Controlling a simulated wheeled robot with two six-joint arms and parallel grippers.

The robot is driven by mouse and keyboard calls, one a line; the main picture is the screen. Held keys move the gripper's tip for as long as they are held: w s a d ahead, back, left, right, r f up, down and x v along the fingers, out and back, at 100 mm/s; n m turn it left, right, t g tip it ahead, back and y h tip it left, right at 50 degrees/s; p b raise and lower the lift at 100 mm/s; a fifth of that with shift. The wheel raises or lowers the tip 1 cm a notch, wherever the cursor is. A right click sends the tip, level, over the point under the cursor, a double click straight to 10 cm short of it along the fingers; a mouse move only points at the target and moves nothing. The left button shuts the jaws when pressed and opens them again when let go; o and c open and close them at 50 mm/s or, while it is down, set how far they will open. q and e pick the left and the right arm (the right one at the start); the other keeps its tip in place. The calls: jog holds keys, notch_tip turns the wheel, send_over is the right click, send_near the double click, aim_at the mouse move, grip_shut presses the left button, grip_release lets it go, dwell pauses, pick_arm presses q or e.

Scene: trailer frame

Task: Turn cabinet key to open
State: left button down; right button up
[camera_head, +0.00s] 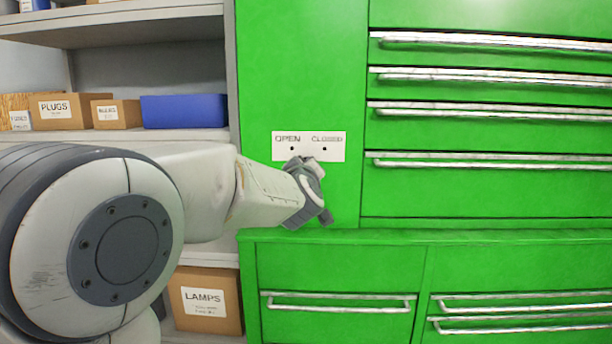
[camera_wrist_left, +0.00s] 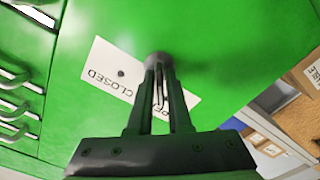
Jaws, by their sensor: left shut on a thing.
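A green cabinet (camera_head: 300,60) carries a white plate (camera_head: 338,148) marked OPEN on the left and CLOSED on the right, with a dark dot under each word. My left gripper (camera_head: 312,178) is at the plate's lower edge and hides part of it. In the left wrist view, the gripper (camera_wrist_left: 160,78) is closed around a dark round-ended piece, seemingly the key (camera_wrist_left: 158,60), at the plate's edge. The plate (camera_wrist_left: 105,72) looks upside down there, with OPEN partly behind the fingers. The key's turn angle cannot be told. My right gripper is not in view.
Drawers with metal handles (camera_head: 490,160) fill the cabinet's right side, and a ledge (camera_head: 480,236) juts out below. At left, grey shelves (camera_head: 150,12) hold cardboard boxes (camera_head: 66,111) and a blue bin (camera_head: 184,111). A LAMPS box (camera_head: 205,300) sits lower down.

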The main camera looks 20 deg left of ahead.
pick_arm(q)
jog(key=shift+f+n+b, duration=0.15)
jog(key=shift+n+b, duration=0.15)
jog(key=shift+n, duration=0.2)
jog(key=c, duration=1)
grip_release()
jog(key=shift+o, duration=0.2)
jog(key=s+d, duration=0.2)
jog(key=s, duration=0.8)
jog(key=shift+s+b, duration=0.15)
jog(key=shift+b, duration=0.2)
